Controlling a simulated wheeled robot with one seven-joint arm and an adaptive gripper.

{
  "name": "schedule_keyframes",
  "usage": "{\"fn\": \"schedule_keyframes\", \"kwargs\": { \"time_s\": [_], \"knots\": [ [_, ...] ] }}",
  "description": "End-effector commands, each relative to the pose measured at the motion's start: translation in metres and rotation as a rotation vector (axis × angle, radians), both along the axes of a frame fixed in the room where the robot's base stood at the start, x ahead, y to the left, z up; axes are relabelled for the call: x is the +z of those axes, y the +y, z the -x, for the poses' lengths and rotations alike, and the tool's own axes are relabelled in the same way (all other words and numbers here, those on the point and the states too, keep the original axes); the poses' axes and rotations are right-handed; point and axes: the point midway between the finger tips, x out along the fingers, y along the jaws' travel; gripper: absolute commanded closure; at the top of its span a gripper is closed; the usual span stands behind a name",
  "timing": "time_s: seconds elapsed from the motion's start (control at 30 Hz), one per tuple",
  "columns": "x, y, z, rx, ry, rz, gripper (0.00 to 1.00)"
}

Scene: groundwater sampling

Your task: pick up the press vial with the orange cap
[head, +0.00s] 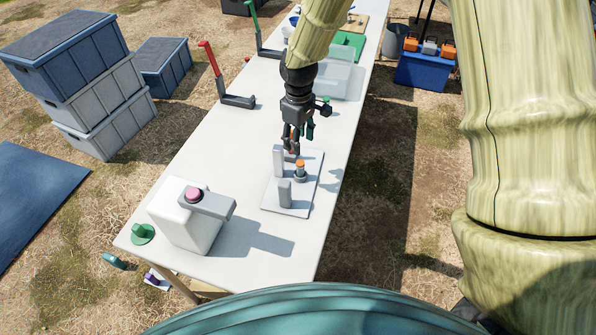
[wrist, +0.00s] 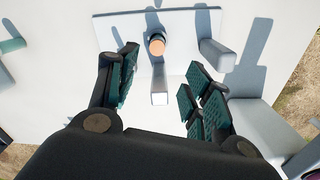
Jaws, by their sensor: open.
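The press vial with the orange cap (head: 300,165) stands upright in a small grey-green holder on a light grey plate (head: 271,195) on the table. In the wrist view its orange cap (wrist: 157,45) shows at the top, beyond the fingertips. My gripper (head: 296,142) is open and empty, pointing down just behind the vial in the head view. In the wrist view the gripper's green finger pads (wrist: 160,82) stand apart on either side of a pale post top. The vial's lower part is hidden by its holder.
On the plate, a tall pale post (head: 278,161) stands left of the vial and a short grey block (head: 285,193) in front. A white box with a pink knob (head: 194,195) is at the table's near left. Red-handled (head: 211,58) and green-handled levers line the left edge.

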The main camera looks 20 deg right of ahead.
Motion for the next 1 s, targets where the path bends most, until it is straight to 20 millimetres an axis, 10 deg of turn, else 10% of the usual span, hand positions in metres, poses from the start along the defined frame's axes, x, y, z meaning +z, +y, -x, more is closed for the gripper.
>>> {"fn": "schedule_keyframes", "kwargs": {
  "time_s": [1.0],
  "knots": [
    [-0.086, -0.001, 0.001, 0.000, 0.000, 0.000, 0.50]
  ]
}}
